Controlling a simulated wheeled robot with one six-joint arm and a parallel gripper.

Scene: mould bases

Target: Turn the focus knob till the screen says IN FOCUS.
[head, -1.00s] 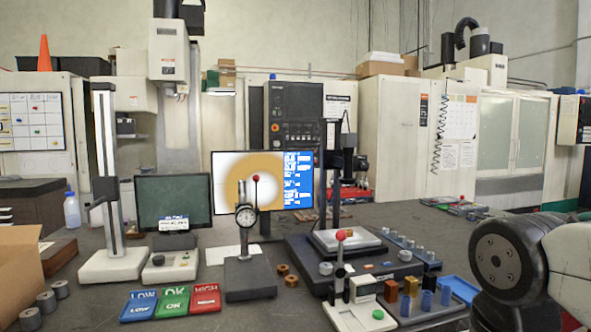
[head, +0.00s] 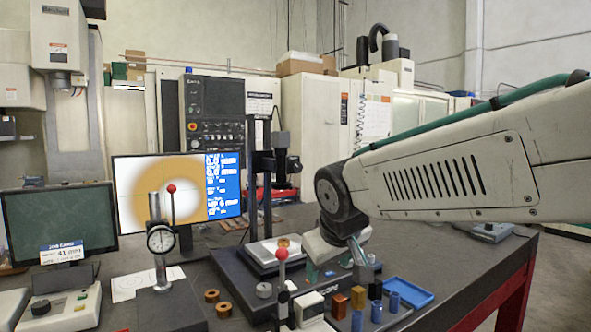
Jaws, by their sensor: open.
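The screen (head: 221,188) stands left of centre. It shows a blurred orange ring around a white middle and a blue panel of white readouts; I cannot read IN FOCUS on it. The video microscope (head: 262,190) has a dark column and a dark base (head: 233,280) with a small stage (head: 262,256). A small ring-shaped part (head: 284,242) is on the stage. A grey round knob (head: 264,290) shows at the base's front left; I cannot tell if it is the focus knob. My gripper (head: 358,262) is open, pointing down over the base's right side and hiding controls there.
A red-balled lever (head: 282,254) and a dial gauge stand (head: 161,242) rise in front. Coloured blocks (head: 358,297) and a blue tray (head: 408,291) lie close in front of my gripper. A dark monitor (head: 60,222) stands left. The table's right side is mostly clear.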

